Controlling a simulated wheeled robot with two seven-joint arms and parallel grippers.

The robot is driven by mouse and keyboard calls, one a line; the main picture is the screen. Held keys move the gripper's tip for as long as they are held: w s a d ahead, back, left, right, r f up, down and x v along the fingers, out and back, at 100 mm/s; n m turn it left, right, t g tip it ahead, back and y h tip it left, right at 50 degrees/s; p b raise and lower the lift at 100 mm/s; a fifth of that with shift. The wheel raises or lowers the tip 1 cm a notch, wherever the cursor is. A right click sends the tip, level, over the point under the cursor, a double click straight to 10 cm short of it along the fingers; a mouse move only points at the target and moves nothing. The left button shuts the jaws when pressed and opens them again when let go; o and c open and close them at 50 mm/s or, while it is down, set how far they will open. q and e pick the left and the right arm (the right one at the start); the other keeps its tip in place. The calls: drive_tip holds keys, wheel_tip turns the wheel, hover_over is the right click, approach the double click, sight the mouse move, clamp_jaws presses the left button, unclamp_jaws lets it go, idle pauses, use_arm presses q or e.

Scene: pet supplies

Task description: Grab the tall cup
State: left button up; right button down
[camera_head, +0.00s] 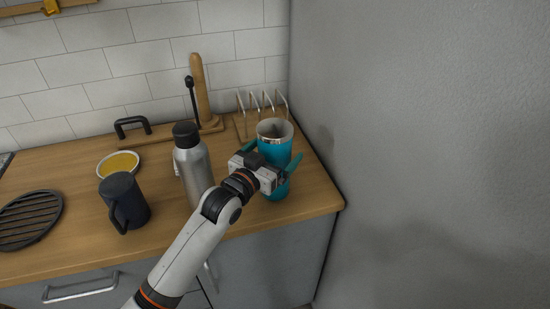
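The tall cup (275,150) is a blue-teal tumbler with a bare metal rim. It stands upright near the right end of the wooden counter. My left gripper (271,156) is at the cup, with its teal fingers spread wide, one to each side of it. The fingers look open and not closed on the cup; whether either one touches it is hard to tell. The gripper body hides part of the cup's lower left side. My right gripper is not in view.
A steel bottle (192,165) with a black cap stands just left of my gripper. A dark mug (124,203) and a yellow-filled bowl (118,164) are further left. A wire rack (263,101) is behind the cup. The grey wall (430,150) rises close on the right.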

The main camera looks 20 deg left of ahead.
use_arm(q)
drive_tip(key=shift+c, duration=0.5)
drive_tip(key=c, duration=1.1)
drive_tip(key=shift+c, duration=0.2)
drive_tip(key=shift+r, duration=0.15)
